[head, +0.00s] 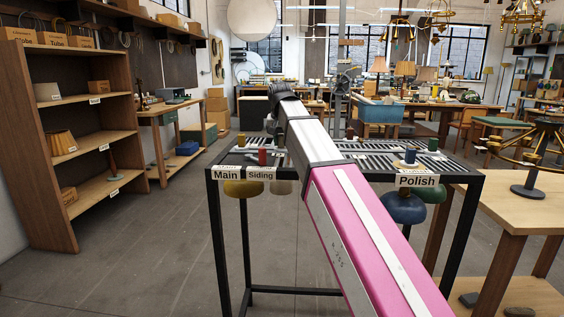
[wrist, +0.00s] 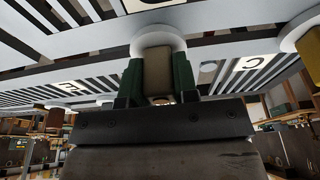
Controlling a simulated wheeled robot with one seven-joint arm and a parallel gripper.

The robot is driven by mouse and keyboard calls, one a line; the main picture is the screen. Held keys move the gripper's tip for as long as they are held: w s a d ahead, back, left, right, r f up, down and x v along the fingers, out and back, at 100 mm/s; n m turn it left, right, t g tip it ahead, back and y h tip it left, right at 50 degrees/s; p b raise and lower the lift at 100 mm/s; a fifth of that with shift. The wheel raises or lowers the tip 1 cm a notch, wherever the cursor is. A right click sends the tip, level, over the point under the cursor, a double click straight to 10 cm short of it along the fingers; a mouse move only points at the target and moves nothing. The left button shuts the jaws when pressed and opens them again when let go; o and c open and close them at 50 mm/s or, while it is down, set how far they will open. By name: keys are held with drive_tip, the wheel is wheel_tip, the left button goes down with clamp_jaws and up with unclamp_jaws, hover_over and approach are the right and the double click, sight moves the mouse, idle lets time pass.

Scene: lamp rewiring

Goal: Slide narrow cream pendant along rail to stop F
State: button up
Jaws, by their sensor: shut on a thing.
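In the wrist view my gripper (wrist: 156,80) has its two green-padded fingers shut on an upright cream-tan block (wrist: 157,66), which looks like the narrow cream pendant's grip. A white disc (wrist: 147,47) joins it at the slotted rail plate (wrist: 215,77). A label C (wrist: 250,63) is to the right and another label, possibly E (wrist: 70,87), to the left. In the head view my arm hides the gripper and the held grip. Stop F is not readable.
Labels Main (head: 226,174), Siding (head: 261,175) and Polish (head: 417,181) mark the table's near edge. A yellow shade (head: 243,188) and a blue shade (head: 403,208) hang below. In the wrist view a yellow grip (wrist: 314,70) stands at the right. A wooden bench (head: 505,195) is at the right.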

drive_tip(key=d, duration=2.1)
drive_tip(key=shift+s+d, duration=0.2)
drive_tip(key=shift+s, duration=0.15)
idle(0.5)
drive_tip(key=shift+s+d, duration=0.15)
drive_tip(key=shift+d, duration=2.8)
drive_tip(key=o, duration=0.9)
drive_tip(key=shift+o, duration=0.2)
drive_tip(key=v, duration=1)
drive_tip(key=shift+r, duration=0.4)
